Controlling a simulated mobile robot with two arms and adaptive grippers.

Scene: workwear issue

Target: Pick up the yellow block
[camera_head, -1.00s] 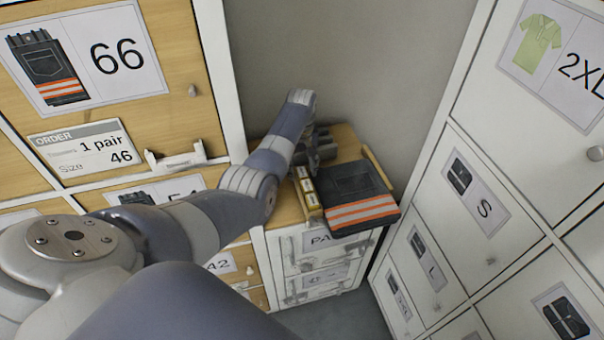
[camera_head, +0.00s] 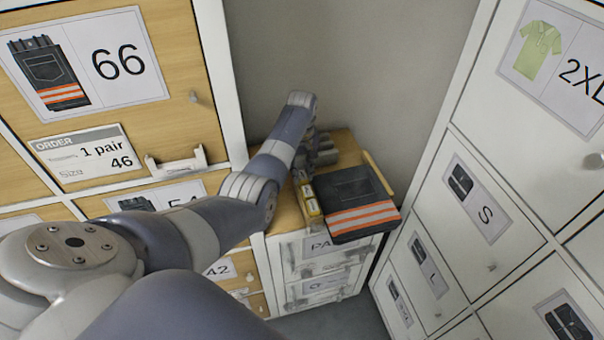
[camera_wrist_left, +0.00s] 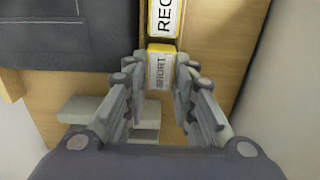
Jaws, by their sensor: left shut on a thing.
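In the left wrist view a small yellow block (camera_wrist_left: 160,67) with a white label reading "SHORT" sits between the fingertips of my left gripper (camera_wrist_left: 160,74). The gripper is shut on the block's sides. A second yellow block (camera_wrist_left: 164,18), its label starting "REG", stands just beyond it in the same row. In the head view my left gripper (camera_head: 317,152) is over the wooden cabinet top, at the back end of the row of yellow blocks (camera_head: 311,203). The held block is hard to make out there. My right gripper is not in view.
Dark folded trousers (camera_head: 352,187) with orange stripes lie right beside the blocks, with a wooden rail (camera_head: 379,172) along their far side. A grey wall stands behind. Wooden lockers (camera_head: 180,110) rise on the left and white lockers (camera_head: 460,250) on the right.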

